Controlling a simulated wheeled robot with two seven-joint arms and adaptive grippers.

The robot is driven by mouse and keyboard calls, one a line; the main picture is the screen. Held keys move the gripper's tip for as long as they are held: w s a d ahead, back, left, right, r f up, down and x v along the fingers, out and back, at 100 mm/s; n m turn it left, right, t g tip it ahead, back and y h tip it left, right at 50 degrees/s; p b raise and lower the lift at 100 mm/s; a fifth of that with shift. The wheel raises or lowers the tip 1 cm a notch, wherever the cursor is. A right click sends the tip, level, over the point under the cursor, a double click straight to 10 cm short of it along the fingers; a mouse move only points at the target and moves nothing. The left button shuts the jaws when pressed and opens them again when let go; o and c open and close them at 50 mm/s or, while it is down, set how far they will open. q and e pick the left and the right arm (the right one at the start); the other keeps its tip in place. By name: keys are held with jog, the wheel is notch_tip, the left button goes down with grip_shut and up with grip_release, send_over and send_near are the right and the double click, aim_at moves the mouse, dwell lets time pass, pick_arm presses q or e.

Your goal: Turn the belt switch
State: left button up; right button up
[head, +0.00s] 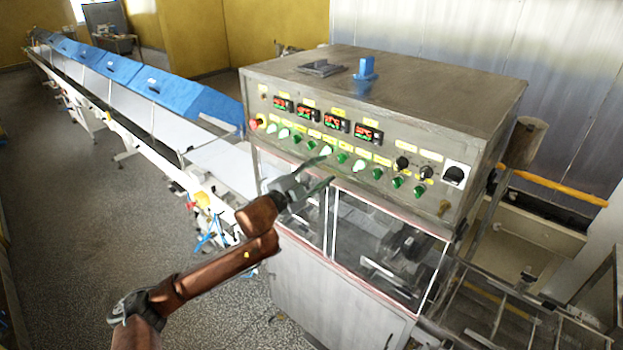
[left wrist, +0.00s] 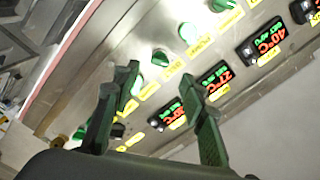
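A steel control panel (head: 345,160) carries a row of green and white switches (head: 326,150) under yellow labels. The labels are too small to read, so I cannot tell which one is the belt switch. My left gripper (head: 329,167) is open in front of the middle of this row, with nothing between its fingers. In the left wrist view the two fingers (left wrist: 160,76) stand apart before the panel. I cannot tell whether a finger touches the panel. My right gripper is not in view.
Red and green digital displays (head: 336,123) sit above the switches. Black knobs (head: 402,162) are at the panel's right, and a red button (head: 256,123) at its left end. Clear doors (head: 390,250) are below. A long conveyor with blue covers (head: 160,84) runs back left.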

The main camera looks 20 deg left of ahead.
pick_arm(q)
jog(key=v, duration=0.5)
jog(key=shift+s+a, duration=0.1)
jog(key=shift+s, duration=0.2)
